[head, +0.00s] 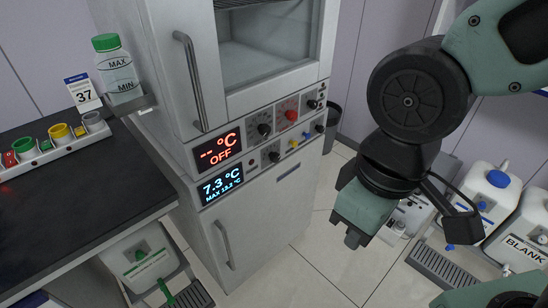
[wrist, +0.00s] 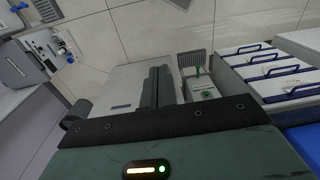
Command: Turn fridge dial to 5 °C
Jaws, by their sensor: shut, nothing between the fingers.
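The fridge is the lower part of a tall grey cabinet (head: 262,215) in the head view. Its blue display (head: 222,186) reads 7.3 °C, with MAX 13.2 °C below. A black dial (head: 274,156) sits right of that display in the lower control row; its exact setting is too small to read. My gripper (head: 355,240) hangs right of the cabinet, apart from the dials, pointing down. In the wrist view the two dark fingers (wrist: 158,86) are together and empty. The dial cannot be made out in the wrist view.
Above, a red display (head: 218,151) reads -- °C OFF, beside another black dial (head: 264,129) and a red knob (head: 291,115). A bottle (head: 118,70) with a green cap stands on a bracket at left. White containers (head: 495,188) stand right. Floor between is clear.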

